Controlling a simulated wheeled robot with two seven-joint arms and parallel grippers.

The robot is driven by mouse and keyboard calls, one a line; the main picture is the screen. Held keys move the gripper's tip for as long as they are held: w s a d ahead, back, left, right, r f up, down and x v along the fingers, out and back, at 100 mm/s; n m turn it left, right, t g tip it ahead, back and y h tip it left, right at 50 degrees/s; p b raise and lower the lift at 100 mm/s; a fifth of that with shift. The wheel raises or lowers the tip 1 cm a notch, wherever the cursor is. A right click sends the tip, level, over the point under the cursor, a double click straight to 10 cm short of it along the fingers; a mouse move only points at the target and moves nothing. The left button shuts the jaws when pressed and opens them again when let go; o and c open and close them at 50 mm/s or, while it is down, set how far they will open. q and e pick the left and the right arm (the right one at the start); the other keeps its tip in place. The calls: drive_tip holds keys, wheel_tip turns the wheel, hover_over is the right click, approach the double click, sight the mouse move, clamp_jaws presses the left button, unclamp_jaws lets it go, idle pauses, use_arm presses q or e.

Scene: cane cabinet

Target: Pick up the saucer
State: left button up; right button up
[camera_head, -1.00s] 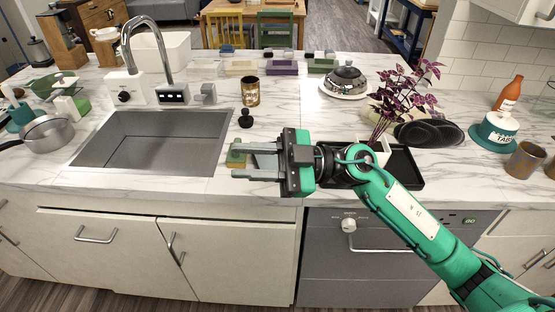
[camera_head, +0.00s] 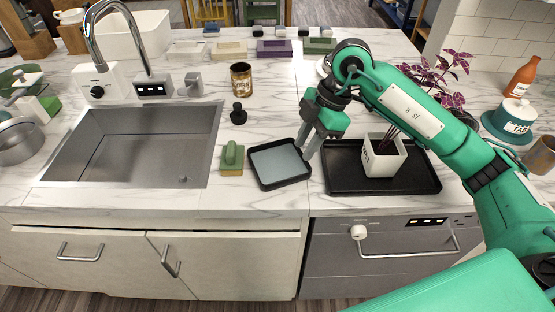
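A small square dish with a dark rim and grey-blue inside, which I take as the saucer (camera_head: 279,163), lies on the marble counter right of the sink. My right gripper (camera_head: 306,147) points down at its right rear edge. Its two fingers look parted, with the tips close to the rim. I cannot tell whether they touch the rim or have it between them. The saucer seems to rest on the counter. My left gripper is not in view.
A green-handled scrubber (camera_head: 232,158) stands just left of the saucer, and a black tray (camera_head: 345,183) with a potted plant (camera_head: 384,157) is close on the right. The sink (camera_head: 135,145) is further left. A black stopper (camera_head: 238,113) and a brown can (camera_head: 241,80) stand behind.

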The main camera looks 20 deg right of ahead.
hover_over(291, 175)
drive_tip(key=s, duration=0.3)
drive_tip(key=f, duration=0.4)
drive_tip(key=shift+w+d+f, duration=0.15)
drive_tip(key=shift+w, duration=0.1)
drive_tip(key=shift+s+f+p, duration=0.1)
drive_tip(key=shift+f+p, duration=0.45)
drive_tip(key=shift+f, duration=0.25)
drive_tip(key=p+x, duration=0.1)
drive_tip(key=x, duration=0.2)
drive_tip(key=shift+f, duration=0.65)
clamp_jaws()
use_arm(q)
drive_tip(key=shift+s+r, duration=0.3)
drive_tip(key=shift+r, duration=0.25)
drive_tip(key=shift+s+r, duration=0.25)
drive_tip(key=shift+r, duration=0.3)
